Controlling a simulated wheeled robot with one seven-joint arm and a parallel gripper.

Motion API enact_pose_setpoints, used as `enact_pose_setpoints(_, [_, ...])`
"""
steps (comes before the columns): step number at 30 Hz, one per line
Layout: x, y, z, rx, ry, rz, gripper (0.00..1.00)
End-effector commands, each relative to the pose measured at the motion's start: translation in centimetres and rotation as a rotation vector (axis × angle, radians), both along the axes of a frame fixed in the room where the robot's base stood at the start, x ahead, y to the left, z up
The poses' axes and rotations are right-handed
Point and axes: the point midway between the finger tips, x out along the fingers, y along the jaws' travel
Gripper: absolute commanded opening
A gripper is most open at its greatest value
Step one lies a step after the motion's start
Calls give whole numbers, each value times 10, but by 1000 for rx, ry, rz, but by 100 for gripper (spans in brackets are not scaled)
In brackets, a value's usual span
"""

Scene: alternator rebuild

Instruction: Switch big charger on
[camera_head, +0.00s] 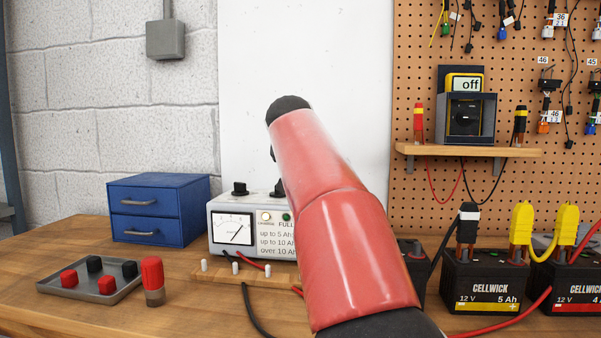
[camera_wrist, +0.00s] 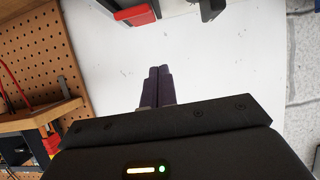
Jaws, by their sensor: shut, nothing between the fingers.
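A white charger (camera_head: 234,240) with a needle meter, indicator lamps and printed lines for 5 Ah and 10 Ah stands on the bench. My red arm covers its right part, and I see no power switch on the visible part. In the wrist view my gripper (camera_wrist: 157,86) is shut and empty, its dark fingertips together in front of the white wall panel (camera_wrist: 195,65). A red block on a dark base (camera_wrist: 135,13) and a black piece (camera_wrist: 210,8) show at the top edge; I cannot tell what they are. In the head view my arm hides the gripper.
A blue drawer box (camera_head: 158,208), a grey tray (camera_head: 105,292) of red and black caps and a red-topped cylinder (camera_head: 152,280) stand left. Batteries (camera_head: 485,280) stand right. A shelf (camera_head: 470,150) with a meter reading "off" (camera_head: 464,83) hangs on the pegboard.

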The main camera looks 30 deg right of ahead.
Motion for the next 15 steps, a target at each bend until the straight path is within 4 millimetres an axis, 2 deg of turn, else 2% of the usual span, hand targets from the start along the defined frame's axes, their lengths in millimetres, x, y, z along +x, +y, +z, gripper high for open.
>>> enact_pose_setpoints(15, [-49,34,60,0,-3,1,0])
